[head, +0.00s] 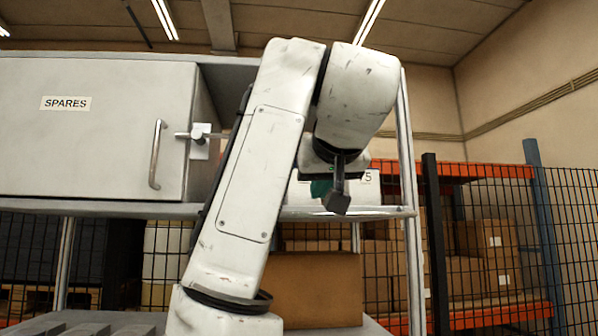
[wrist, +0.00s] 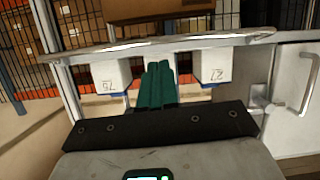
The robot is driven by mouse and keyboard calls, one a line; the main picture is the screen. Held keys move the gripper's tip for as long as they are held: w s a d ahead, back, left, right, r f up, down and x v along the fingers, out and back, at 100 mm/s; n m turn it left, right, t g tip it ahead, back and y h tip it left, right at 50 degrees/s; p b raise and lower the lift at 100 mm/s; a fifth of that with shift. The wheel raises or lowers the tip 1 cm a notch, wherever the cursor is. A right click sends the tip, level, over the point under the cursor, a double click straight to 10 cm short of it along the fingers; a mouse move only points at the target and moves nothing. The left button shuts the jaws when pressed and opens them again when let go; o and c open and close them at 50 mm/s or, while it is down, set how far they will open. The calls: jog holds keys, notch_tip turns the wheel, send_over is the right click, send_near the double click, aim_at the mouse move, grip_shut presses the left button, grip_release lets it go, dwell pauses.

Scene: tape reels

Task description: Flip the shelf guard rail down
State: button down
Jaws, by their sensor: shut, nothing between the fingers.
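A pale metal bar (wrist: 120,52) runs along the shelf front in the wrist view, with a rounded end near the cabinet. It looks like the guard rail, but I cannot tell it surely from the shelf edge, nor how far it is tipped. The shelf front (head: 385,212) also shows in the head view, partly behind my arm. My gripper (wrist: 158,68) has its dark green fingers together and empty, pointing toward the bar between two white boxes. In the head view my gripper (head: 321,188) hangs before the shelf; contact with the bar cannot be told.
White numbered boxes (wrist: 110,76) (wrist: 214,68) stand on the shelf on either side of my fingers. A grey SPARES cabinet (head: 90,125) with an upright handle (head: 155,154) is at the left in the head view. A cardboard box (head: 315,288) sits below. A shelf post (head: 407,150) stands right.

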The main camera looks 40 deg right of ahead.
jog(key=s+r+p, duration=0.1)
jog(key=s+r, duration=0.4)
jog(key=r, duration=0.1)
jog(key=m+p, duration=0.1)
jog(key=p, duration=0.3)
send_over(326, 217)
jog(key=s+a, duration=0.2)
jog(key=s, duration=0.2)
notch_tip(326, 217, down, 4)
jog(key=shift+g, duration=0.3)
jog(key=shift+w+d+f+p, duration=0.15)
jog(key=shift+w+f, duration=0.15)
jog(key=shift+f, duration=0.3)
jog(key=shift+w+f+p, duration=0.1)
jog(key=shift+w+f, duration=0.2)
jog(key=shift+f, duration=0.3)
jog(key=shift+w+d+f+p, duration=0.15)
jog(key=shift+w+f, duration=0.15)
jog(key=shift+f, duration=0.3)
notch_tip(326, 217, down, 2)
jog(key=t+b, duration=0.1)
jog(key=b, duration=0.3)
jog(key=shift+h, duration=0.4)
jog(key=shift+w+f+t+h+b, duration=0.1)
jog(key=shift+f+t+h+b, duration=0.2)
jog(key=shift+t+b, duration=0.75)
jog(key=shift+g, duration=0.25)
